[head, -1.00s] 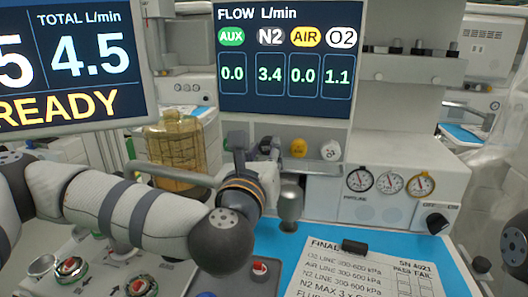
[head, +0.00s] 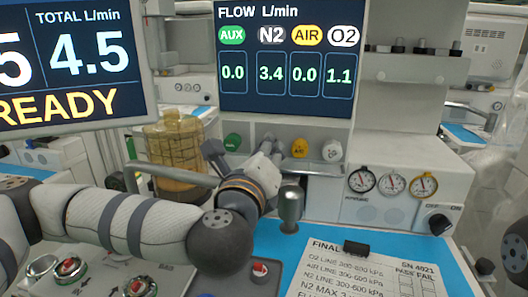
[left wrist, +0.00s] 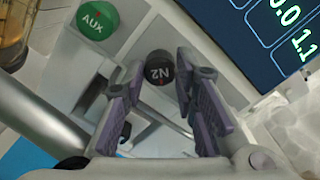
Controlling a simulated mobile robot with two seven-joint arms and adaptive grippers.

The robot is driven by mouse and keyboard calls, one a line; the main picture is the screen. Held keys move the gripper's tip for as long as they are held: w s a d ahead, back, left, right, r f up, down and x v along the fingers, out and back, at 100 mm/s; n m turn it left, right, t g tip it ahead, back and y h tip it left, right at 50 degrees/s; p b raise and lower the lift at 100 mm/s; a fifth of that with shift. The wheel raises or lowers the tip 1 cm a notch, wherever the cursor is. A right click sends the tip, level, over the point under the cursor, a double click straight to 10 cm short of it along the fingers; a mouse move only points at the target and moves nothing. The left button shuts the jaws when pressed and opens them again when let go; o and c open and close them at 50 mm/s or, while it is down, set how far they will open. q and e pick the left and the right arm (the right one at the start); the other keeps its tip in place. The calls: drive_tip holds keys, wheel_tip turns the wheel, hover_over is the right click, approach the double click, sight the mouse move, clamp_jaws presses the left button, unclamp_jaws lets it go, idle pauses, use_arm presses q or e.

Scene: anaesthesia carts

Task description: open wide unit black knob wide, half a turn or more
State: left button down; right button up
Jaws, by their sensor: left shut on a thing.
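The black knob marked N2 (left wrist: 160,70) shows in the left wrist view, on the shelf front of the wide unit. My left gripper (left wrist: 160,64) is shut on it, one purple-grey finger on each side. In the head view my left gripper (head: 250,150) reaches up to the knob row under the flow display and largely hides the black knob. The flow display (head: 285,58) reads N2 3.4, O2 1.1, AUX 0.0 and AIR 0.0. My right gripper is not in view.
A green AUX knob (left wrist: 97,20) sits beside the black one; yellow (head: 299,148) and white (head: 332,150) knobs are on its other side. A metal post (head: 290,208) stands close to my left wrist. A checklist sheet (head: 365,270) lies on the blue top.

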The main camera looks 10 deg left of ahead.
use_arm(q)
drive_tip(key=shift+a+r, duration=0.1)
drive_tip(key=shift+r, duration=0.15)
drive_tip(key=c, duration=1.3)
unclamp_jaws()
drive_tip(key=shift+w, duration=0.1)
drive_tip(key=shift+c, duration=0.2)
drive_tip(key=shift+o, duration=0.2)
drive_tip(key=shift+f, duration=0.15)
drive_tip(key=s, duration=0.7)
drive_tip(key=shift+s, duration=0.3)
